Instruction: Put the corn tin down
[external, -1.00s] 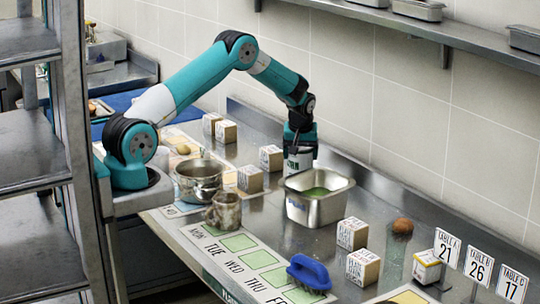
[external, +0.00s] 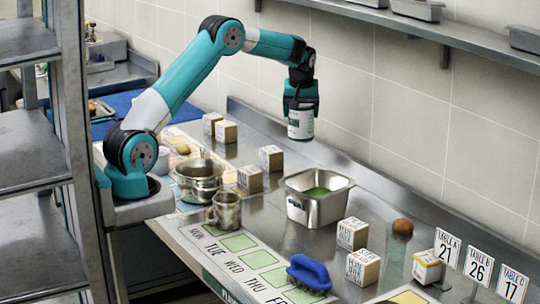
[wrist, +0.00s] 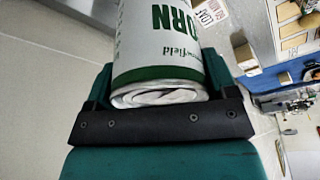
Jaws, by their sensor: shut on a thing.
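The corn tin (external: 300,124) is white with a green band and lettering. My gripper (external: 301,108) is shut on it and holds it upright in the air, well above the steel counter (external: 335,235). In the wrist view the tin (wrist: 165,45) fills the top middle, with "CORN" on its label, between the fingers of my gripper (wrist: 160,95). Its far end is cut off by the picture edge.
Below the tin stands a steel pan (external: 318,206) with green contents. A pot (external: 199,178), a metal mug (external: 226,210), several labelled boxes (external: 352,233), a blue brush (external: 308,272) and table signs (external: 478,266) stand around. The wall (external: 420,110) is behind.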

